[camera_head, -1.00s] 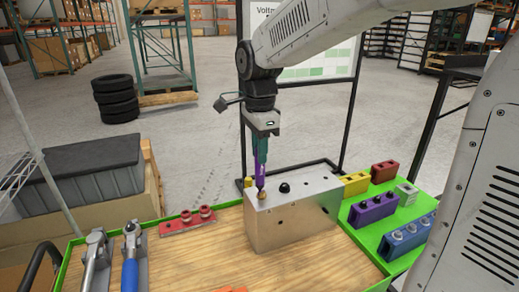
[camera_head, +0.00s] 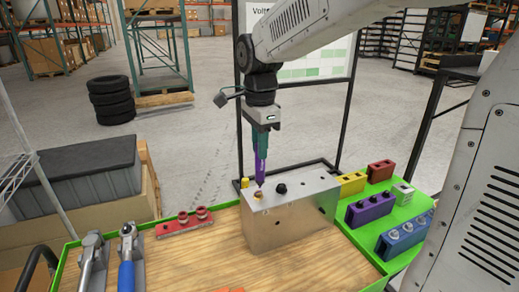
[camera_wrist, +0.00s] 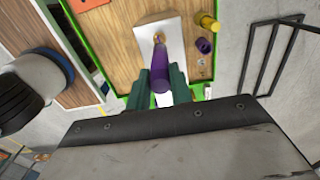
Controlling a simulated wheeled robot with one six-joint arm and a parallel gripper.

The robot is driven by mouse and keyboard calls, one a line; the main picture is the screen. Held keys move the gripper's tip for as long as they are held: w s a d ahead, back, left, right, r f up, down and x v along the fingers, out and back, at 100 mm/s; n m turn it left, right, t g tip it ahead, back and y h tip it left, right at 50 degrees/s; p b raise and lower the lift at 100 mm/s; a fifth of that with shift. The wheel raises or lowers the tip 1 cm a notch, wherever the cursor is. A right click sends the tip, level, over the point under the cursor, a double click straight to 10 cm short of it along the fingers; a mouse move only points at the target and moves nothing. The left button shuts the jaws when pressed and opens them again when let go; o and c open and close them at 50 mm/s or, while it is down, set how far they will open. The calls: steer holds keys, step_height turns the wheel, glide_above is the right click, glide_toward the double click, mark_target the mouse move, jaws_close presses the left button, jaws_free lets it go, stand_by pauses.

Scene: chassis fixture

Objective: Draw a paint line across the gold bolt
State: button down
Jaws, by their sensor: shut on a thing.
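The gold bolt (camera_head: 258,195) stands on top of the grey metal block (camera_head: 290,215), near its left end. It also shows in the wrist view (camera_wrist: 159,38), beyond the marker. My gripper (camera_head: 262,150) is shut on a purple paint marker (camera_head: 260,170), held upright with its tip down. The marker tip is just above the bolt, apparently with a small gap. In the wrist view the marker (camera_wrist: 160,75) sits between the green fingers. Any paint on the bolt is too small to tell.
A black bolt (camera_head: 281,188) is on the block, right of the gold one. A green tray (camera_head: 405,207) with coloured blocks lies to the right. A red block (camera_head: 184,224) and toggle clamps (camera_head: 128,260) are to the left.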

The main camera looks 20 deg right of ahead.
steer(key=shift+r, duration=2.35)
